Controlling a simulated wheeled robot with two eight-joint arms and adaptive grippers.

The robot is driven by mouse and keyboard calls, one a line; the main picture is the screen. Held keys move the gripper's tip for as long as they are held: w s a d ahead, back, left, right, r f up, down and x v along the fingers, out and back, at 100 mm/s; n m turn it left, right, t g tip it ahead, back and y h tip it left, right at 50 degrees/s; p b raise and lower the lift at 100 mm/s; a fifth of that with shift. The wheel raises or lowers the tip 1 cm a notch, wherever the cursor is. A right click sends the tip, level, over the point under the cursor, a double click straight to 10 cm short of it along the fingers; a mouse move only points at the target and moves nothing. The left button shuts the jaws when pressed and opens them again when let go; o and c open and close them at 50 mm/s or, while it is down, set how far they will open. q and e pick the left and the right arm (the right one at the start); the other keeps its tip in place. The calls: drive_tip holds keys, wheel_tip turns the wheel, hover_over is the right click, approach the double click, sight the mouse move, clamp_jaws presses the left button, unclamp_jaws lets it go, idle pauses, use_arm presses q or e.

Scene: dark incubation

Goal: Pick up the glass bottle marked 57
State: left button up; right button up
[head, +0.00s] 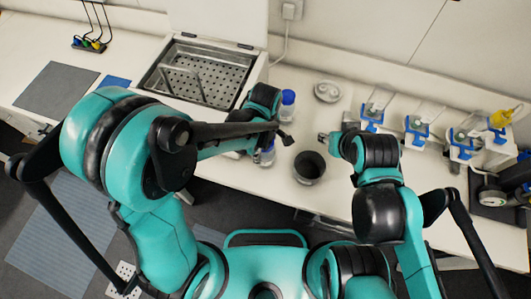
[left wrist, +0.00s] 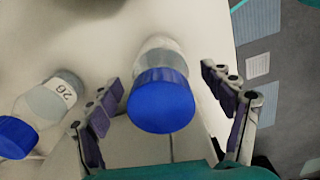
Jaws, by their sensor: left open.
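Two clear glass bottles with blue caps stand on the white bench in the head view, one behind my left gripper (head: 284,138) and one in front of it: the rear bottle (head: 288,103) and the front bottle (head: 266,156). In the left wrist view, my open left gripper (left wrist: 165,82) has its fingers on either side of a blue-capped bottle (left wrist: 161,100), with gaps visible. No number shows on that bottle. Another bottle (left wrist: 45,105), left of the fingers, has a white label that seems to read 20. My right gripper (head: 326,138) is over the bench, its fingers too small to judge.
A dark round pot (head: 309,167) stands on the bench between my arms. A steel water bath (head: 200,75) is behind my left arm. Blue-and-white stands (head: 416,128) line the right. A small pale dish (head: 327,91) sits at the back.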

use_arm(q)
drive_tip(key=shift+f, duration=0.2)
drive_tip(key=c, duration=1.6)
drive_tip(key=shift+r, duration=0.1)
